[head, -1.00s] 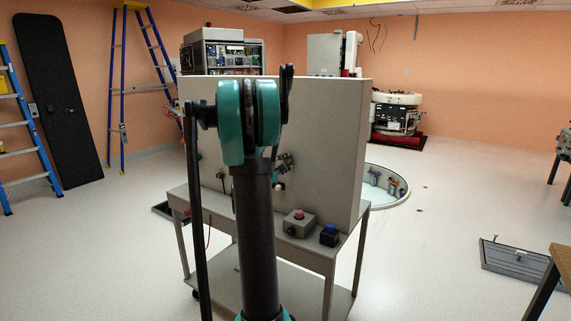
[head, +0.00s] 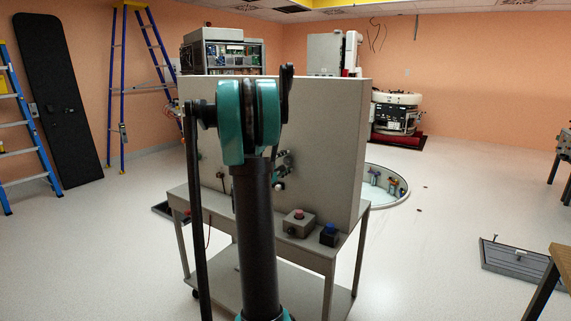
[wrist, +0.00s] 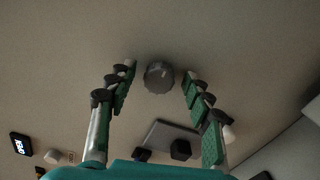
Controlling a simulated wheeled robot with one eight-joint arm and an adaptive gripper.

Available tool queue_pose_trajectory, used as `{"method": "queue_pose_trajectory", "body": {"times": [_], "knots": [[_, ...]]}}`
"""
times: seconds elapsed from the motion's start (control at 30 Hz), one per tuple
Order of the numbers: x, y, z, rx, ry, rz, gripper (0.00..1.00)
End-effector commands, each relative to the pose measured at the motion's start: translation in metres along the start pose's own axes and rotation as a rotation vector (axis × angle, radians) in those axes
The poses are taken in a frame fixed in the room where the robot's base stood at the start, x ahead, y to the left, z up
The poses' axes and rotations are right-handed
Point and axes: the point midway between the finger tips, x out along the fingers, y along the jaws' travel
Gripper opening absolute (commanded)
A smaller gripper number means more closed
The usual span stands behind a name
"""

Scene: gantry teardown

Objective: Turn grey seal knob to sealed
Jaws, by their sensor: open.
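The grey seal knob (wrist: 159,77), round with a ridged rim, sits on the beige panel in the wrist view. My gripper (wrist: 160,70) is open, with its green-padded fingers on either side of the knob. Gaps show between the fingers and the knob, so it is not gripped. Only a small part of my gripper shows beside the arm. I cannot read any mark of the knob's setting.
A grey box with a red button (head: 299,222) and a dark box with a blue button (head: 329,235) stand on the cart shelf. A round floor pit (head: 385,187) lies behind.

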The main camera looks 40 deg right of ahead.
Motion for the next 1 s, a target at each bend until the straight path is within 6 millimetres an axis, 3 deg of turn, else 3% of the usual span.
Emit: {"method": "queue_pose_trajectory", "body": {"times": [0.23, 0.7, 1.0], "knots": [[-0.019, 0.0, -0.001, 0.0, 0.004, 0.001, 0.51], [-0.106, 0.0, -0.001, 0.0, 0.002, 0.0, 0.51], [-0.12, 0.0, 0.0, 0.0, -0.001, 0.0, 0.51]]}}
